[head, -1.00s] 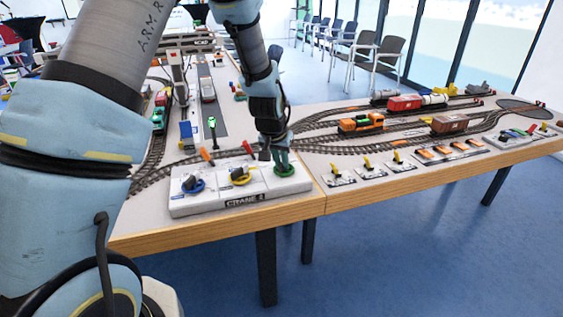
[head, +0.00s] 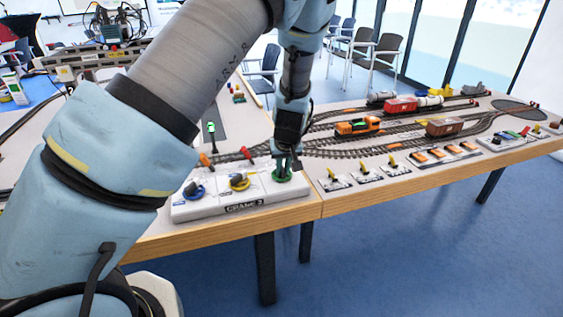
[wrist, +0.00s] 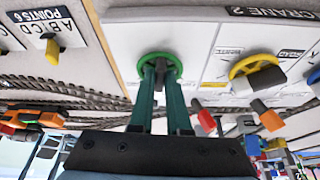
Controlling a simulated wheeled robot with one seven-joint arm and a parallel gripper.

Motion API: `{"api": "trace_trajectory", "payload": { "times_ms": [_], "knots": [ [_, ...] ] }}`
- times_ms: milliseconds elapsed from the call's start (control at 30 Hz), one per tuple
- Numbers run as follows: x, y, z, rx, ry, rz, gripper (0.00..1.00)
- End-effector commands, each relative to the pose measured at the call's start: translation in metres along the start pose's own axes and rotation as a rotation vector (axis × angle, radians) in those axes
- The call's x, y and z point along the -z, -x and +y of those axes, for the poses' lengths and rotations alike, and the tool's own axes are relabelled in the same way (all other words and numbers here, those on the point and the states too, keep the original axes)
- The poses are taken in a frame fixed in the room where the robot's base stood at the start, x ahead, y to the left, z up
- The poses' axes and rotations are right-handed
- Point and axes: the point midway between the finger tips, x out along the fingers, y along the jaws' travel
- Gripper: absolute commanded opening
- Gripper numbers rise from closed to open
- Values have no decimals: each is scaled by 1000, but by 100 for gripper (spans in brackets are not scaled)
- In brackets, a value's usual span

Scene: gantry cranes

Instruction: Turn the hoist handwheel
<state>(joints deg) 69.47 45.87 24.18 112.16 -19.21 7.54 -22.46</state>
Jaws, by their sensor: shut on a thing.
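The white control panel (head: 216,212) labelled CRANE 2 stands at the front of the left table. It carries a blue, a yellow and a green handwheel. The green handwheel (head: 281,176) is at its right end; its label is hidden, so I cannot read which wheel is the hoist. My gripper (head: 287,166) points down over it. In the wrist view, my gripper (wrist: 161,80) has its two fingers reaching inside the green rim (wrist: 172,56), shut on the wheel's middle part, which they mostly hide.
The yellow handwheel (head: 239,182) and blue handwheel (head: 194,190) stand to the left. Red and orange levers (head: 204,159) stand behind the panel. Tracks with an orange locomotive (head: 358,126) run behind right. Small yellow-lever switches (head: 362,165) line the right table's front.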

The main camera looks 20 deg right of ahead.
Motion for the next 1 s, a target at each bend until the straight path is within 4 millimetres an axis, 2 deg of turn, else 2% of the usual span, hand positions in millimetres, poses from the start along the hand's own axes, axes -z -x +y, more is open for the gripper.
{"api": "trace_trajectory", "payload": {
  "times_ms": [400,933,967,1000],
  "knots": [
    [1,1,3,73,173,-1,0],
    [0,0,4,82,197,-1,0],
    [0,0,4,82,197,-2,17],
    [0,0,4,82,197,-2,22]
  ]
}}
